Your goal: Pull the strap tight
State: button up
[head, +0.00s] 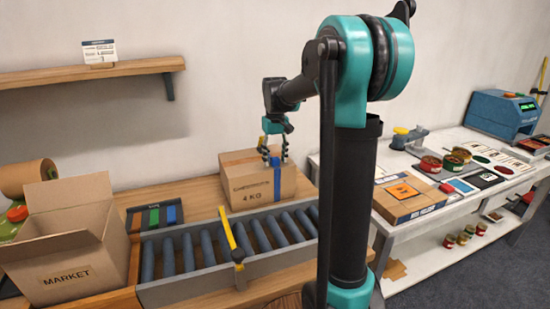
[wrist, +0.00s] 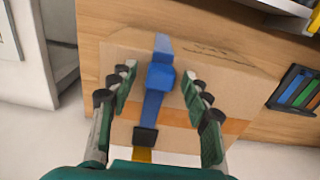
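A closed cardboard box (head: 250,187) marked "4 KG" stands on the wooden bench behind the roller conveyor. A blue strap (head: 277,186) runs over its top and down its front face. In the wrist view the strap (wrist: 153,105) crosses the box (wrist: 120,60), with a wider blue piece (wrist: 161,77) and a dark square piece (wrist: 145,135) along it. My gripper (head: 274,150) is above the box top, pointing down. In the wrist view my gripper (wrist: 158,82) has its fingers apart on either side of the strap. I cannot tell whether the fingers touch the box.
The roller conveyor (head: 160,290) with a yellow bar (head: 228,232) lies in front of the box. An open "MARKET" carton (head: 68,278) stands at left, near a tray of coloured strips (head: 134,218). A white table (head: 440,222) with jars and a flat box (head: 409,199) is at right.

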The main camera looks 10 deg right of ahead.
aim_at(275, 158)
notch_tip(275, 158, up, 12)
dwell(0.6)
